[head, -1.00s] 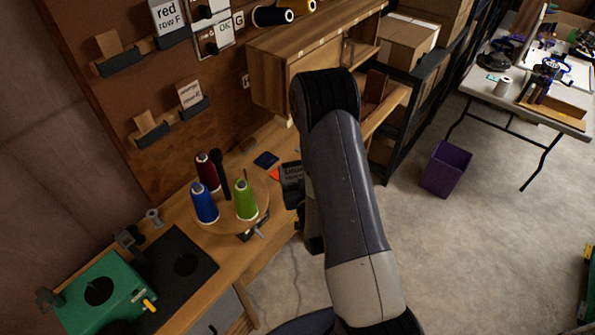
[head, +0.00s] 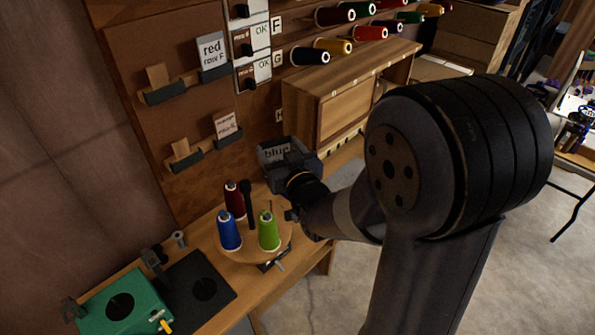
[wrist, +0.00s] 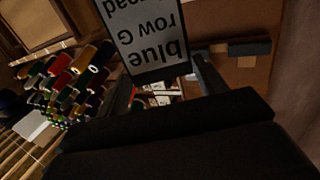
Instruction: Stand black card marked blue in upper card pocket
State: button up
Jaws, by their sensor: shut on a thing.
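The upper card pocket (head: 165,95) is a dark ledge with a wooden back piece, empty, up and left of my gripper. A lower pocket (head: 187,161) is also empty.
Thread cones, including a blue one (head: 229,232), stand on a round stand below my gripper. A wooden cabinet (head: 345,95) and spools on pegs are to the right.

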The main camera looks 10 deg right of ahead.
jog(key=a+r+n+g+y, duration=0.1)
jog(key=a+r+n+y, duration=0.1)
jog(key=a+r, duration=0.5)
jog(key=a+r+n+g+y, duration=0.2)
jog(key=a+r, duration=0.6)
jog(key=r, duration=1.2)
jog(key=shift+w+y, duration=0.35)
jog(key=shift+y, duration=0.65)
